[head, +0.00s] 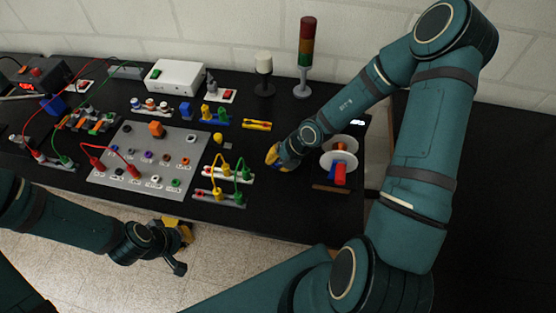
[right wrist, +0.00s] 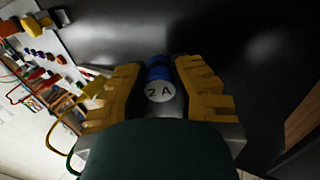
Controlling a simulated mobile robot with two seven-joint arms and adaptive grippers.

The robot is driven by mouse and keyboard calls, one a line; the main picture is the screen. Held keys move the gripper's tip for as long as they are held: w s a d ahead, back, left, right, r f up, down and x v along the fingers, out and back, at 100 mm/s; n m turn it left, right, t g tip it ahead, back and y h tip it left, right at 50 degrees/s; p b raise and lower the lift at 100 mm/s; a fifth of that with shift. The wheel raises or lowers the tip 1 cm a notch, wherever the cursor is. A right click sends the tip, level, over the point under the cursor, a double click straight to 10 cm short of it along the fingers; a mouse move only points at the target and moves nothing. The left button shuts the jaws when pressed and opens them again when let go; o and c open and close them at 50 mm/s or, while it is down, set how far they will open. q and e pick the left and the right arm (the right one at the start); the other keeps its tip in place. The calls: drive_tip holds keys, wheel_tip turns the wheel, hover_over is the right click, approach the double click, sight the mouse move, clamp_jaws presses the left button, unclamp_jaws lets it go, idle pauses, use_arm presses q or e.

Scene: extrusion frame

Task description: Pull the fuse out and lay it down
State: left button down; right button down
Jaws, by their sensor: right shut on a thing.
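My right gripper (head: 273,157) is low over the black table, right of the yellow and green plug leads. In the right wrist view its yellow fingers (right wrist: 158,92) are shut on a blue cylindrical fuse (right wrist: 159,74) with a pale round end marked "2 A". The fuse is hidden in the head view. No holder shows around it in the wrist view; I cannot tell whether it touches the table. My left gripper (head: 180,232) is in front of the table's front edge, over the floor, away from the fuse. Its finger opening is unclear.
A grey panel (head: 120,187) with knobs and leads lies at the table's middle left. A signal tower (head: 306,55) and white box (head: 176,76) stand behind.

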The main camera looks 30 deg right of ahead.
sight(278, 159)
drive_tip(key=shift+f, duration=0.2)
drive_tip(key=c, duration=0.9)
unclamp_jaws()
drive_tip(key=shift+r, duration=5.05)
